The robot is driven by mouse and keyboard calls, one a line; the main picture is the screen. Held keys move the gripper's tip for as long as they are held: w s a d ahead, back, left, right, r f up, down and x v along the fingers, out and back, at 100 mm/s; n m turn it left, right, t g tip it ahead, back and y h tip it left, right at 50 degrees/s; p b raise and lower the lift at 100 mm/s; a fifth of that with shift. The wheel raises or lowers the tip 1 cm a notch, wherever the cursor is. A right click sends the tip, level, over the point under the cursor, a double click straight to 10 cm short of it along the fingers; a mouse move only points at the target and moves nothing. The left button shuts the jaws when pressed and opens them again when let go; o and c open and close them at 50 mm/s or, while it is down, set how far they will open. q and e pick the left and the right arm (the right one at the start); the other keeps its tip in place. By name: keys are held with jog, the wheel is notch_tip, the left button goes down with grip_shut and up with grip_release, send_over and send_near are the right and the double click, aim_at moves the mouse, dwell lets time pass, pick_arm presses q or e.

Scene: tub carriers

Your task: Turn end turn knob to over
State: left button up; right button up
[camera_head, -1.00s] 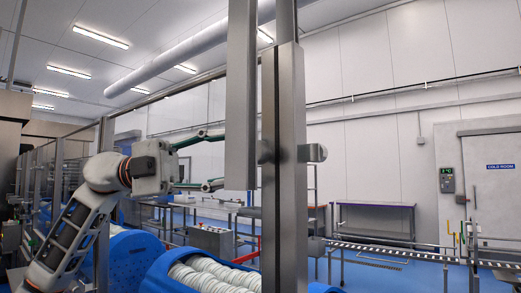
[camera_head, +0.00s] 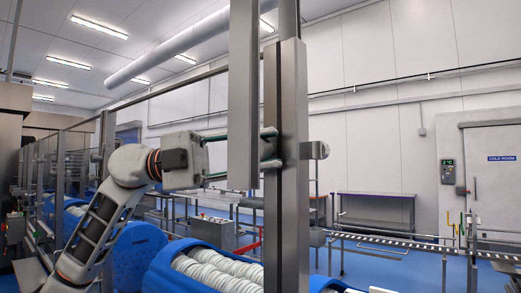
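A round metal knob (camera_head: 318,150) sticks out on the right side of the upright steel post (camera_head: 287,200). No writing or marks on it can be read. My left gripper (camera_head: 270,148) reaches in from the left at the knob's height. Its fingers pass behind the flat vertical bar (camera_head: 243,90), and their tips show at the post's left side, one above the other with a gap between. What lies in that gap is too dark and small to make out, so I cannot tell whether the fingers hold anything. My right gripper is not in view.
A blue tub (camera_head: 165,270) with white ribbed contents stands below, left of the post. A table (camera_head: 375,195) and a roller conveyor (camera_head: 385,236) lie behind on the right. The cold room door (camera_head: 497,185) is at the far right.

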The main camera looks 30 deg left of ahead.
pick_arm(q)
jog(key=shift+f+t+b, duration=0.2)
jog(key=shift+t+b, duration=0.1)
jog(key=shift+b, duration=0.05)
jog(key=shift+r+n+h+b, duration=0.1)
jog(key=shift+n+h+b, duration=0.3)
jog(key=shift+h+b, duration=0.15)
jog(key=shift+r, duration=0.1)
jog(key=o, duration=1.1)
jog(key=shift+a, duration=0.1)
jog(key=v, duration=1.1)
jog(key=shift+s+a+f, duration=0.15)
jog(key=shift+a+f, duration=0.1)
jog(key=shift+a, duration=0.1)
